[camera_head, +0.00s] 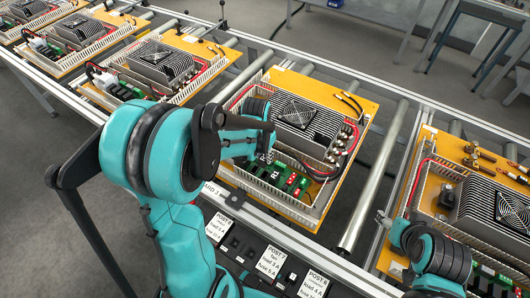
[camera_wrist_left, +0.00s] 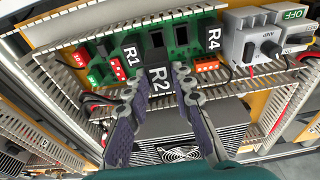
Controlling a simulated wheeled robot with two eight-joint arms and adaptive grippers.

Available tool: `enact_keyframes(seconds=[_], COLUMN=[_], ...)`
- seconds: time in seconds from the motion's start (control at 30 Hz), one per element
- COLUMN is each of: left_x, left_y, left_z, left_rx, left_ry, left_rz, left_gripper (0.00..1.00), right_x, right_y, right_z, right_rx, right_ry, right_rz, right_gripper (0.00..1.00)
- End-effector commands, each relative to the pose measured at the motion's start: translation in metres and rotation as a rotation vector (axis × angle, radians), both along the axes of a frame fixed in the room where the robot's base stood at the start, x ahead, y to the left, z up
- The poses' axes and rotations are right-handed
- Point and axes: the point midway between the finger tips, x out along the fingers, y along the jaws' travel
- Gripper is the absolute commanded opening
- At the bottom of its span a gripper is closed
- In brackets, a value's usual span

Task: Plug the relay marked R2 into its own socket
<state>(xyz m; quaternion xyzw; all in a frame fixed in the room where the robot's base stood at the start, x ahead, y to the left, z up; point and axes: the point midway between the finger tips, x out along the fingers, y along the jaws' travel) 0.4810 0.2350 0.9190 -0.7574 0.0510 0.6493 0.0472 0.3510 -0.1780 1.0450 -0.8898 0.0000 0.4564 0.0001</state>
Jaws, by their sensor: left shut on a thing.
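The relay R2 (camera_wrist_left: 160,76), a black block with a white label, is between the fingers of my left gripper (camera_wrist_left: 158,88) in the left wrist view. The gripper is shut on it. R2 is in front of a green socket board (camera_wrist_left: 182,32); I cannot tell whether it touches a socket. A dark socket (camera_wrist_left: 156,40) shows just behind it. Relay R1 (camera_wrist_left: 117,66) stands to its left and relay R4 (camera_wrist_left: 212,40) to its right. In the head view my left gripper (camera_head: 267,156) is over the board, near R1 (camera_head: 276,172). A part of my right arm shows at lower right; its fingers are unclear.
Slotted wiring duct (camera_wrist_left: 70,85) borders the board. A finned heatsink with a fan (camera_head: 297,111) is close behind the gripper. Other orange panels (camera_head: 458,152) stand along the roller conveyor.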

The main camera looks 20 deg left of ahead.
Motion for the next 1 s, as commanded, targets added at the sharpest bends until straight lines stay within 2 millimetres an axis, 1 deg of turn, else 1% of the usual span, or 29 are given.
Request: enact_keyframes(seconds=[0.17,0.27,0.47,0.8,1.0], left_x=[0.0,0.0,0.0,0.0,0.0], left_y=[0.0,0.0,0.0,0.0,0.0], left_z=[-0.001,-0.005,-0.02,-0.053,-0.059], left_rx=[-0.002,-0.002,-0.002,-0.002,-0.002], left_ry=[0.0,0.0,0.0,0.0,0.0], left_rz=[0.001,0.0,0.0,0.0,0.0], left_gripper=[0.0,0.0,0.0,0.0,0.0], right_x=[0.0,0.0,0.0,0.0,0.0], right_y=[0.0,0.0,0.0,0.0,0.0], right_z=[-0.002,-0.005,-0.018,-0.046,-0.051], right_rx=[0.0,0.0,0.0,0.0,0.0], right_ry=[0.0,0.0,0.0,0.0,0.0], right_rz=[0.0,0.0,0.0,0.0,0.0], right_gripper=[0.58,0.58,0.58,0.58,0.58])
